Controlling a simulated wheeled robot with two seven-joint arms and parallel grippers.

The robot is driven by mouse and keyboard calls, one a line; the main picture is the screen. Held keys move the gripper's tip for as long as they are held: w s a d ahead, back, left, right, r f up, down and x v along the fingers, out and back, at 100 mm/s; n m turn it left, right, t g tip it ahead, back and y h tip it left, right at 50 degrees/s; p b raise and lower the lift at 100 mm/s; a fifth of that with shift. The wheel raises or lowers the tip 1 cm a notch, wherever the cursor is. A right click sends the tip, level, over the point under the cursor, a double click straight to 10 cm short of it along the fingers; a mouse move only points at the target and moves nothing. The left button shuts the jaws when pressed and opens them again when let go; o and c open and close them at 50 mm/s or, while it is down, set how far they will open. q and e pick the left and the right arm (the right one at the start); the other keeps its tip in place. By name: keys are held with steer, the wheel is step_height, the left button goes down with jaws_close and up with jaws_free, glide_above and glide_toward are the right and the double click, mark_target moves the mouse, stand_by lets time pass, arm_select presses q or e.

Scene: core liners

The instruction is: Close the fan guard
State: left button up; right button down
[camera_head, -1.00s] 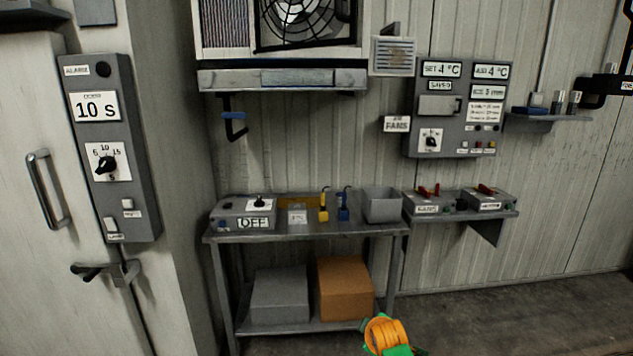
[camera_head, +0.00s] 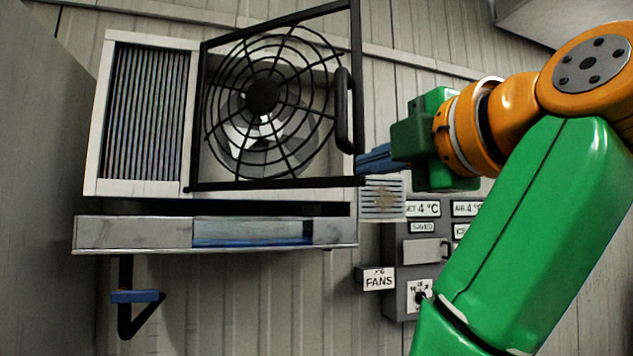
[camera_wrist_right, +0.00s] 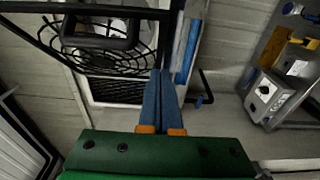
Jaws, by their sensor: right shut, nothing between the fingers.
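The fan guard (camera_head: 358,60) is a black square frame with round wire rings, in front of the fan (camera_head: 255,140) on the white cooling unit. Its right side appears swung out from the unit, so it looks partly open. A black upright handle (camera_head: 343,110) is on its right side. My right gripper (camera_head: 362,163) is at the guard's lower right edge, with its blue fingers shut and empty. In the right wrist view, the fingertips (camera_wrist_right: 160,76) point toward the guard's bar (camera_wrist_right: 158,45); contact cannot be told. My left gripper is out of view.
Below the unit is a metal tray (camera_head: 130,232) and a hook with a blue band (camera_head: 135,297). A vented box (camera_head: 382,197) and the control panel (camera_head: 400,300) are below my right gripper. The wall left of the unit is clear.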

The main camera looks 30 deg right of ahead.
steer(key=w+r+p, duration=0.1)
steer(key=w+p, duration=0.2)
steer(key=p, duration=0.2)
glide_toward(335, 178)
steer(key=w+a, duration=0.2)
steer(key=a, duration=0.1)
steer(key=w+d+p, duration=0.2)
steer(key=w+d, duration=0.1)
steer(key=shift+w+d+r, duration=0.1)
steer(key=shift+w+r, duration=0.1)
steer(key=shift+w, duration=0.05)
steer(key=shift+d+f, duration=0.15)
steer(key=shift+d, duration=0.35)
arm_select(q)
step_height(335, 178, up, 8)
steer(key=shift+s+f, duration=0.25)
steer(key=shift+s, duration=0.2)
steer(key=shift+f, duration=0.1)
arm_select(e)
steer(key=shift+w+a, duration=0.1)
steer(key=shift+a, duration=0.05)
